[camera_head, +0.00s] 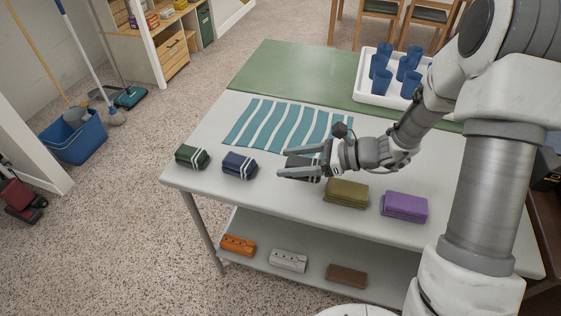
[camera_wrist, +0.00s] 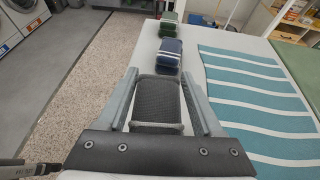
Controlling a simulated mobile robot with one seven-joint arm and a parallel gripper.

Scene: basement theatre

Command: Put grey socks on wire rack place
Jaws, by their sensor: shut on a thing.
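The grey socks (camera_head: 303,162) are a dark grey folded bundle with white bands. In the wrist view the grey socks (camera_wrist: 157,100) lie between the two fingers. My gripper (camera_head: 285,162) is shut on them over the white table (camera_head: 262,192), between the blue bundle and the olive one. In the wrist view my gripper (camera_wrist: 159,76) has a finger along each side of the socks. The head view does not clearly show whether the socks touch the tabletop. I cannot make out a wire rack in either view.
A green bundle (camera_head: 192,156), navy bundle (camera_head: 239,165), olive stack (camera_head: 346,193) and purple stack (camera_head: 404,207) line the table's front. Behind lie a teal striped cloth (camera_head: 288,127) and a white tray (camera_head: 368,94) of blue cups. The lower shelf (camera_head: 316,272) holds three items.

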